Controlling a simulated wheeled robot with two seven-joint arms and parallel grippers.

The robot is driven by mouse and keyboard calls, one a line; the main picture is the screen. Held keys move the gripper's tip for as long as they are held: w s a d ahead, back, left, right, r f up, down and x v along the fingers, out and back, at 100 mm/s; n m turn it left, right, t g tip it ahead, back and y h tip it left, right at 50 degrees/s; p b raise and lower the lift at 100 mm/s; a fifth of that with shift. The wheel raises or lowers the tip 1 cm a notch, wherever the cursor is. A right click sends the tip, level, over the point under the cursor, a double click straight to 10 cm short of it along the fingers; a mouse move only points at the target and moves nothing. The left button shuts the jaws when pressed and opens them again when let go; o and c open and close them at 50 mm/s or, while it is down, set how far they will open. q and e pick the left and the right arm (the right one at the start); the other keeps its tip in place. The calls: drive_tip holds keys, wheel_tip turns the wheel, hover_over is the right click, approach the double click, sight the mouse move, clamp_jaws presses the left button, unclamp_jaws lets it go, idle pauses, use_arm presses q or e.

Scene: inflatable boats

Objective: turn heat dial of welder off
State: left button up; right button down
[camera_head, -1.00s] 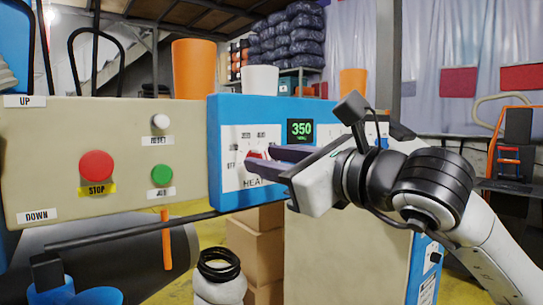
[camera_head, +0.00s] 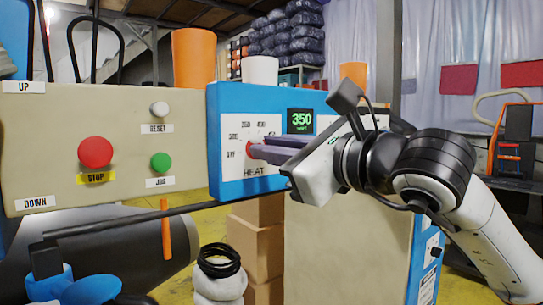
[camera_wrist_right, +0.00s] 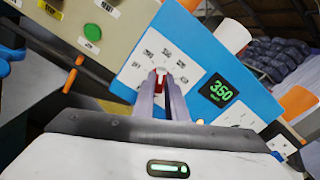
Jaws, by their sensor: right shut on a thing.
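The welder's heat dial (camera_head: 250,150) is a small red knob on a white HEAT plate (camera_head: 232,172), with OFF and several numbers printed around it. The plate is on the blue panel. My right gripper (camera_head: 256,150) comes from the right and is shut on the dial, its fingers hiding much of it. In the right wrist view the red dial (camera_wrist_right: 160,77), with a white part, sits between the fingertips. Which label it points to I cannot tell. The display (camera_head: 300,122) reads 350 in green. My left gripper is not in view.
Left of the dial, a beige panel carries a red STOP button (camera_head: 95,152), a green JOG button (camera_head: 161,162) and a white RESET button (camera_head: 159,109). Orange (camera_head: 193,58) and white (camera_head: 260,71) cups stand behind the panels. Boxes (camera_head: 255,245) are below.

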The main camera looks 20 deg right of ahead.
drive_tip(key=shift+a+f+n+b, duration=0.15)
drive_tip(key=shift+n+b, duration=1.35)
drive_tip(key=shift+n, duration=2.05)
drive_tip(key=shift+f+n+b, duration=0.15)
drive_tip(key=shift+n+b, duration=1.35)
drive_tip(key=shift+n, duration=2.05)
drive_tip(key=c, duration=1.8)
unclamp_jaws()
